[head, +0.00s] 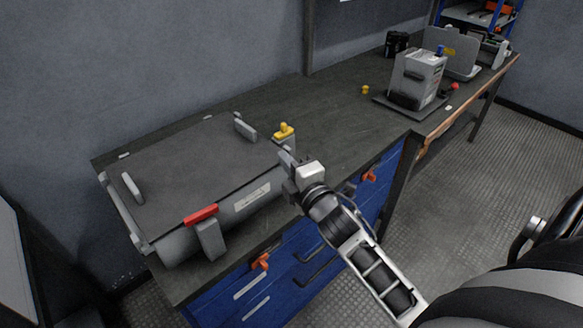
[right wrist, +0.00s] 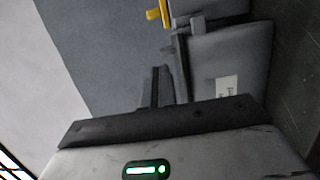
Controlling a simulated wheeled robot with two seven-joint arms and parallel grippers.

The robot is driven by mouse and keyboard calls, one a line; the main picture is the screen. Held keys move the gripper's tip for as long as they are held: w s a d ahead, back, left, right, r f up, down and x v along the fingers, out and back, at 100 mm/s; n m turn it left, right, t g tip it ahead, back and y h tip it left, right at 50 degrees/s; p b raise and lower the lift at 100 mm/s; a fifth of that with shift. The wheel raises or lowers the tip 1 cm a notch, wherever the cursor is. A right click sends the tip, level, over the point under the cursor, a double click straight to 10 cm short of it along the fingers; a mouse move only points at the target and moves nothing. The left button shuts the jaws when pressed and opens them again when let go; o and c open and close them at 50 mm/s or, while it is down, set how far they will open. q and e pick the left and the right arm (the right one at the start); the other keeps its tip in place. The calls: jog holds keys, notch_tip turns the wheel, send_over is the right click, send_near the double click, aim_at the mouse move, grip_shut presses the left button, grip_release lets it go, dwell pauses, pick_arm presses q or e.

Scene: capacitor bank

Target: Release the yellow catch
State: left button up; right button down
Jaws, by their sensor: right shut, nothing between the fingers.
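The yellow catch (head: 284,131) sits at the right end of a grey case (head: 190,165) on the workbench. In the right wrist view, the yellow catch (right wrist: 158,14) shows at the top edge, partly cut off. My right gripper (head: 286,158) is shut and empty, just in front of the case's right front corner, near the yellow catch. In the right wrist view, its fingers (right wrist: 161,88) are together and appear apart from the catch. A red catch (head: 201,215) is on the front left of the case. My left gripper is not in view.
The dark workbench (head: 335,105) has free room behind and right of the case. A grey box unit (head: 417,77) stands farther right, with a small yellow piece (head: 365,90) near it. Blue drawers (head: 300,262) with orange handles are below the bench top.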

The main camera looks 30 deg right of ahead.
jog(key=shift+s+a, duration=0.1)
jog(key=shift+s, duration=0.95)
jog(key=s+a+f+m+g+y, duration=0.4)
jog(key=s+a+f+m+g, duration=0.3)
jog(key=s+a+f+m, duration=0.7)
jog(key=s+f, duration=0.1)
jog(key=s, duration=0.2)
jog(key=shift+f+m+g+y, duration=0.3)
jog(key=shift+f+g, duration=0.1)
